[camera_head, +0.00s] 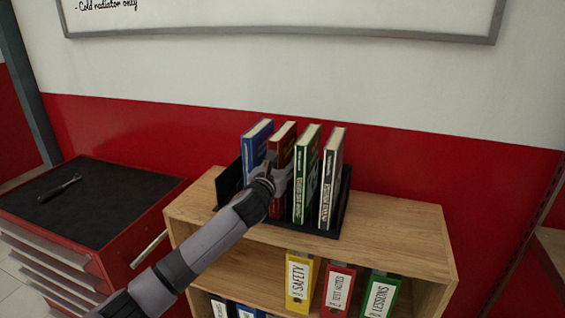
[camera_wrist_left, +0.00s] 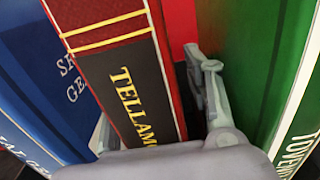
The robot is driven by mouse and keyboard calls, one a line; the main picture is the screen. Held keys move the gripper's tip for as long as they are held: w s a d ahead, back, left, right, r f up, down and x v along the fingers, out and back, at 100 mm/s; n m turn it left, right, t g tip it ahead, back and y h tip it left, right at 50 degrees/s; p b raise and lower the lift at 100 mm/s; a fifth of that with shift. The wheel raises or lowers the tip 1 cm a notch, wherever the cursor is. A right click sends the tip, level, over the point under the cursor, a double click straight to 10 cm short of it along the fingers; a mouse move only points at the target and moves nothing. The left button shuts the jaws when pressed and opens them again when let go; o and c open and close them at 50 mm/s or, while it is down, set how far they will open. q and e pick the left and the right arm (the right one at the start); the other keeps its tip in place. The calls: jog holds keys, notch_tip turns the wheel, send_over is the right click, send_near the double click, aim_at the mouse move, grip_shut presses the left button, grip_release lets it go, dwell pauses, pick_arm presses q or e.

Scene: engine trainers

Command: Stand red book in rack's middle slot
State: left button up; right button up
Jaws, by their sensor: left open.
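The red book (camera_head: 285,136) stands upright in the black rack (camera_head: 229,183) on top of the wooden shelf, between a blue book (camera_head: 256,138) and a green book (camera_head: 306,165). My left gripper (camera_head: 279,176) is at its spine, with its fingers open on either side of it. In the left wrist view, the red book's spine (camera_wrist_left: 135,85) with gold lettering sits between the fingers. The right finger is apart from the spine; contact on the left side is hidden. My right gripper is not in view.
A grey-and-white book (camera_head: 331,180) stands right of the green one. The wooden shelf (camera_head: 400,245) has free top to the right and holds binders below. A red tool cabinet (camera_head: 125,215) with a wrench on top stands at left. The wall is close behind.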

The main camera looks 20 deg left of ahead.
pick_arm(q)
jog(key=s+b, duration=0.2)
jog(key=s, duration=1)
jog(key=shift+a, duration=0.2)
